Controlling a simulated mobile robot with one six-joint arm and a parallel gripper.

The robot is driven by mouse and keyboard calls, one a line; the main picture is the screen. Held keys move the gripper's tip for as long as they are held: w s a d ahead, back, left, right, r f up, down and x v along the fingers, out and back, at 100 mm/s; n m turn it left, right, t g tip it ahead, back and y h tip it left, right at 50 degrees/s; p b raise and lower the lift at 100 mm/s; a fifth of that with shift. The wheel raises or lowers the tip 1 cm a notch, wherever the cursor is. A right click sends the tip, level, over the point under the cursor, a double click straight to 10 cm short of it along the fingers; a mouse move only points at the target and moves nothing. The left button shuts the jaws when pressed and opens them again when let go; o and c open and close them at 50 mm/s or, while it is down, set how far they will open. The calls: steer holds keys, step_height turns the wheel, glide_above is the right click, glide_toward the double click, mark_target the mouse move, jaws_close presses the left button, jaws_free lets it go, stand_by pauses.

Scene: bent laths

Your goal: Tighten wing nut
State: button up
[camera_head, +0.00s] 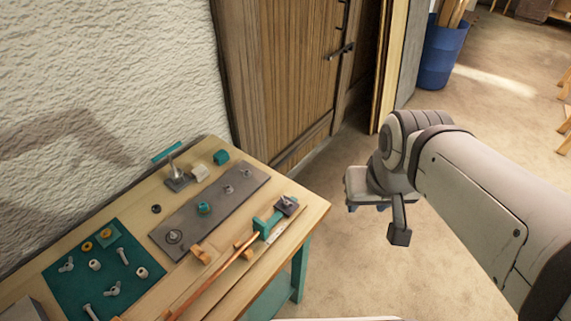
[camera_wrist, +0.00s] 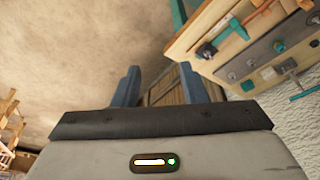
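My gripper (camera_head: 366,208) hangs over the floor to the right of the workbench, away from every part on it. In the wrist view its two blue fingers (camera_wrist: 158,78) stand wide apart with nothing between them. A grey metal plate (camera_head: 214,222) lies on the bench with several fittings along it; small winged pieces (camera_head: 228,188) show near its far end. Loose wing nuts (camera_head: 66,265) lie on the dark green mat. A teal clamp (camera_head: 266,224) with a grey piece on top (camera_head: 287,206) holds a lath (camera_head: 222,270) at the bench's right edge. Which wing nut is loose, I cannot tell.
The wooden bench (camera_head: 315,210) stands against a white rough wall. The mat (camera_head: 58,287) holds bolts, rings and spacers. An upright metal post (camera_head: 172,168) and teal pieces stand at the back.

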steer(key=shift+s, duration=0.1)
steer(key=n+g+h+b, duration=0.45)
steer(key=n+b, duration=0.55)
steer(key=n, duration=0.4)
glide_toward(286, 203)
steer(key=x, duration=0.7)
steer(key=shift+d+f, duration=0.2)
steer(key=shift+f, duration=0.15)
steer(key=shift+c, duration=0.6)
